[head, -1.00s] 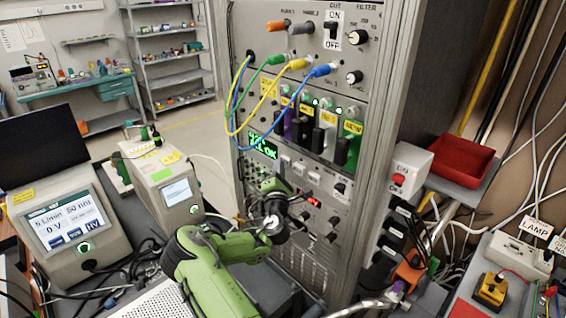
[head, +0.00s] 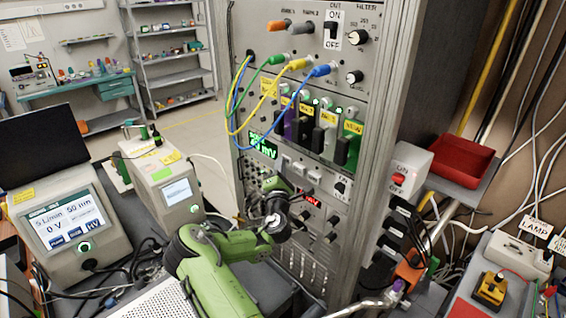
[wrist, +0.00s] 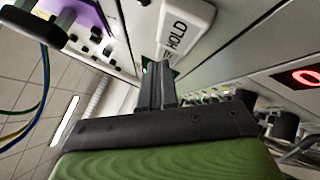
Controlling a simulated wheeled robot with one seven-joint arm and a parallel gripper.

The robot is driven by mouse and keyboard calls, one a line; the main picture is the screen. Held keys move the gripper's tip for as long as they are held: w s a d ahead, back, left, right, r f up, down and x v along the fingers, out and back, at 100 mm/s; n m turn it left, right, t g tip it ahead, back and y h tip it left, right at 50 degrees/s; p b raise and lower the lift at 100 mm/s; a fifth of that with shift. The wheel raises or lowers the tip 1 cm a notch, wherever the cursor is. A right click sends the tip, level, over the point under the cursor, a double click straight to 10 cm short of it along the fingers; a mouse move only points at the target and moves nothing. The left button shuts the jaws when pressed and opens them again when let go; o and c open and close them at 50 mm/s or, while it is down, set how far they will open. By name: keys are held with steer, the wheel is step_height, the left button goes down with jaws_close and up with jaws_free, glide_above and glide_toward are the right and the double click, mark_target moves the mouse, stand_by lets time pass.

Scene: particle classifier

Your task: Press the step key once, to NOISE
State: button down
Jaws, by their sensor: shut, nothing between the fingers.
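The rack front carries a row of pale keys (head: 299,168) below a small green display (head: 263,147), whose visible text ends in "mV". In the wrist view a white key marked HOLD (wrist: 186,28) is close by. A second, partly hidden label shows beside it, just beyond my fingertips; I cannot read it. My gripper (wrist: 157,72) is shut and empty, its fingers pointing at the panel next to the HOLD key. I cannot tell whether the tips touch a key. In the head view my gripper is mostly hidden by my own wrist at the rack front.
Blue, yellow and green cables (head: 236,100) loop in front of the rack's left side. Knobs (head: 331,238) and a red display (head: 312,202) sit below the keys. A grey instrument with a screen (head: 176,192) stands left of my arm. A red tray (head: 455,160) is at the right.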

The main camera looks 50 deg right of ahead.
steer(key=shift+w+a+b, duration=0.1)
steer(key=shift+a+b, duration=0.35)
steer(key=shift+a, duration=0.65)
steer(key=shift+w+a+b, duration=0.15)
steer(key=shift+a+b, duration=0.25)
steer(key=shift+a, duration=0.85)
steer(key=shift+w+a+b, duration=0.15)
steer(key=shift+a+b, duration=0.25)
steer(key=shift+a, duration=0.85)
